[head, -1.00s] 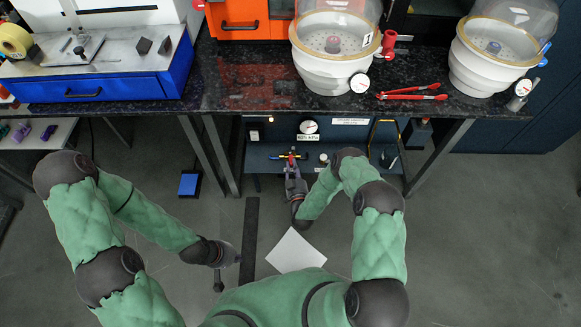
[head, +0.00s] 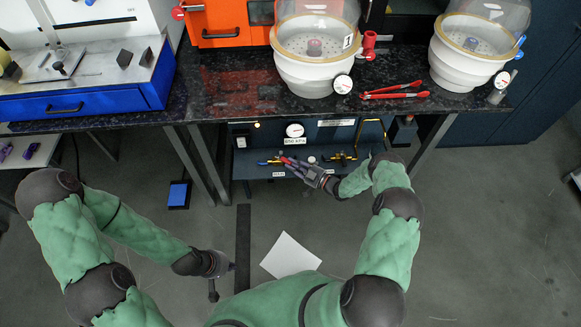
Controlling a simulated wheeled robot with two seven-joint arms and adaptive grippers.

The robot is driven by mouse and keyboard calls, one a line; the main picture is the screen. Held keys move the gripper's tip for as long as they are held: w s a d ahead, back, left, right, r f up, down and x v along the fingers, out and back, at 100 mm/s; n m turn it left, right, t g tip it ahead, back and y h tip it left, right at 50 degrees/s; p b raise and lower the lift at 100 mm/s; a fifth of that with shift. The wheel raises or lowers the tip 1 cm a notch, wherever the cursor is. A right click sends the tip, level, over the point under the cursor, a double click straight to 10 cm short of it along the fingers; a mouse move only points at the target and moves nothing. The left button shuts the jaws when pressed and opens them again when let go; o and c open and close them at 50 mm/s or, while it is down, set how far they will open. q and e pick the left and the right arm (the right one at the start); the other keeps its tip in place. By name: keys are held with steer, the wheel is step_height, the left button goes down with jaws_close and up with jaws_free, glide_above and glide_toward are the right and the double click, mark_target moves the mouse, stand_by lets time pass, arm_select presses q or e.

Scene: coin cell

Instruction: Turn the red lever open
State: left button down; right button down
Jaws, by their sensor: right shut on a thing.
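The red lever (head: 286,160) is a small red bar on the valve fittings on the dark blue low shelf under the bench. Yellow and blue valve parts (head: 269,162) show just left of it. My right gripper (head: 293,166) reaches in from the right and is shut on the red lever; its fingers cover part of it, so the lever's exact angle is hard to tell. My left gripper (head: 222,266) hangs low at the left over the floor, far from the valve. Its fingers are too small and dark to read.
A round gauge (head: 294,130) is on the panel behind the valve. A second yellow and black fitting (head: 340,158) is to the right. The dark bench top (head: 235,95) overhangs the shelf, with table legs (head: 204,165) at the left. A white sheet (head: 290,256) lies below.

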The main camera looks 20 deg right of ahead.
steer(key=shift+w+d+f+n+g+y, duration=0.2)
steer(key=shift+d+n+g+y, duration=0.15)
steer(key=shift+n+g+y, duration=0.35)
steer(key=c, duration=1.2)
jaws_free()
steer(key=shift+o, duration=0.2)
steer(key=shift+w+r, duration=0.1)
steer(key=v, duration=1.2)
steer(key=shift+c, duration=0.3)
